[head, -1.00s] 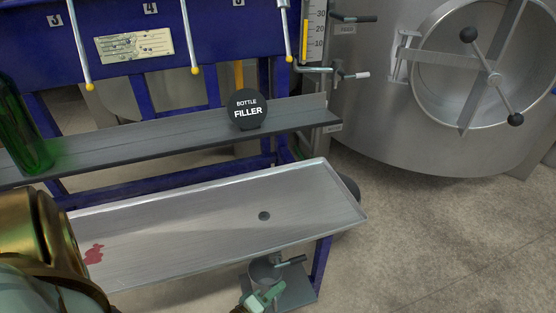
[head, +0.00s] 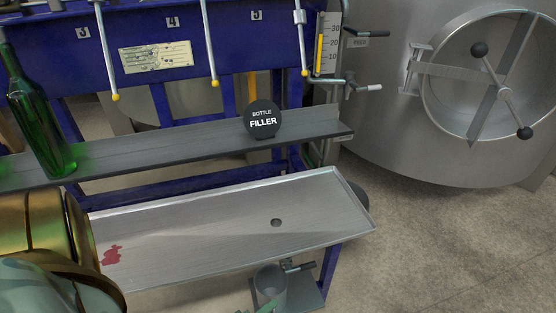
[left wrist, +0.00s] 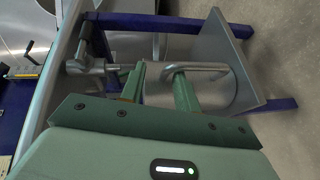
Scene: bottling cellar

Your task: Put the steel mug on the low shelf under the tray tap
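The steel mug (head: 270,285) stands on the low shelf (head: 312,296), below the tray tap (head: 290,266). In the left wrist view the mug (left wrist: 212,92) shows with its looped handle towards me, in front of the shelf plate (left wrist: 238,62). The tap (left wrist: 84,66) is at the left there. My left gripper (left wrist: 158,82) is open, with a clear gap between its green fingers. The right-hand finger overlaps the handle; I cannot tell if it touches. In the head view only a tip shows at the bottom edge. My right gripper is not in view.
The drip tray (head: 210,245), with a drain hole and a red stain, lies above the shelf. A green bottle (head: 42,125) and a "Bottle Filler" sign (head: 263,120) stand on the grey ledge (head: 190,141). A steel tank (head: 400,130) is at the right. Open floor (head: 450,245) lies in front.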

